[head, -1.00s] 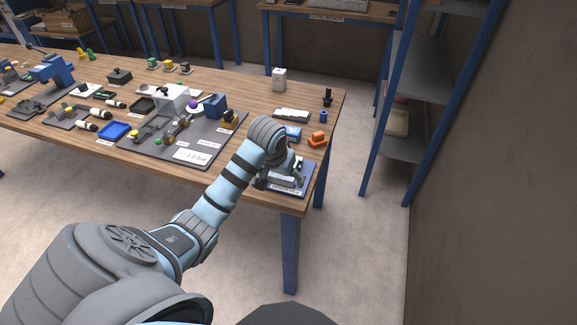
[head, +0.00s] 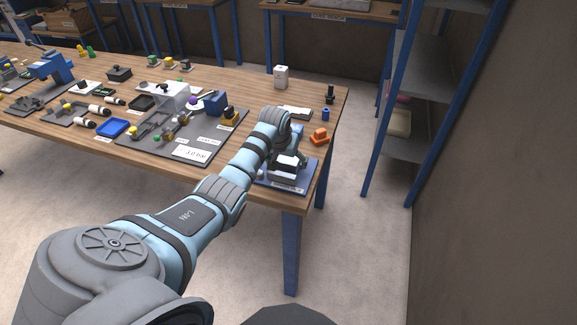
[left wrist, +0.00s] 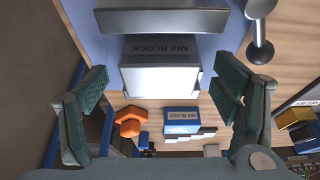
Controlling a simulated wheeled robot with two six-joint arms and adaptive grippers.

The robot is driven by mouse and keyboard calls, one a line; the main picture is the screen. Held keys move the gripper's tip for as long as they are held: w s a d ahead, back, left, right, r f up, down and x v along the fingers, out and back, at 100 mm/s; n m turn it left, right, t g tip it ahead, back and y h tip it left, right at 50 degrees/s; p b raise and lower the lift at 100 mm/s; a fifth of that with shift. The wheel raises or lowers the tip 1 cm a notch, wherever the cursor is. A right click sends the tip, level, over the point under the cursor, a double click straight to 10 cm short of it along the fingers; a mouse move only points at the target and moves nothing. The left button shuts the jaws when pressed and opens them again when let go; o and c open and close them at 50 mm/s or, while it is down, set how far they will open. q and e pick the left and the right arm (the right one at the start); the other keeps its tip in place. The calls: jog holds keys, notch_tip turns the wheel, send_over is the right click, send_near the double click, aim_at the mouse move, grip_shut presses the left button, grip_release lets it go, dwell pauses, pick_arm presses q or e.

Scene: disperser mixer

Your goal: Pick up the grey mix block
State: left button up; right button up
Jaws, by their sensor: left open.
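The grey mix block (left wrist: 160,77) is a pale box with a dark printed label on its side, and it rests on a blue pad (left wrist: 75,28). It shows partly in the head view (head: 286,169), below my gripper on the same pad (head: 268,178) at the near right table corner. My left gripper (left wrist: 165,88) is open, its green-padded fingers on either side of the block with a gap to each. In the head view my left gripper (head: 292,158) is over the block and hides part of it. My right gripper is not in view.
The orange part (head: 319,136) is close to the right table edge. A grey bar (left wrist: 160,18) and a metal rod (left wrist: 260,30) are close to the block.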

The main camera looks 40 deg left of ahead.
pick_arm(q)
jog(key=shift+r, duration=0.1)
jog(key=c, duration=1.6)
jog(key=shift+r, duration=0.1)
